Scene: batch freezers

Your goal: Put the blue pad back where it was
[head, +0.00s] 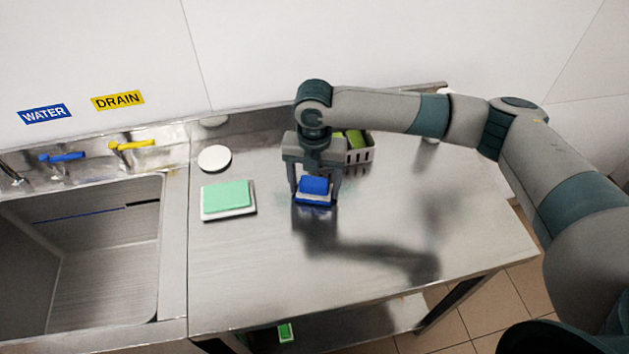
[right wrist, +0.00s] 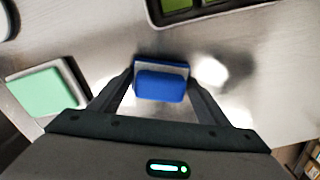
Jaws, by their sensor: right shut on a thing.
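The blue pad (head: 313,188) has a lighter layer and a darker blue layer. It is at the middle of the steel table, between the fingers of my right gripper (head: 315,190). In the right wrist view the blue pad (right wrist: 160,82) sits between both fingertips, and the right gripper (right wrist: 161,85) is shut on it. Whether the pad touches the table or hangs just above it I cannot tell. A green pad (head: 226,196) lies on a white tray (head: 229,217) to the left. My left gripper is not in view.
A grey basket (head: 358,156) with green things stands right behind the gripper. A white round disc (head: 214,158) lies behind the green pad. A sink (head: 100,260) is at the left, with a blue tap (head: 64,157) and yellow tap (head: 131,145). The table's front right is clear.

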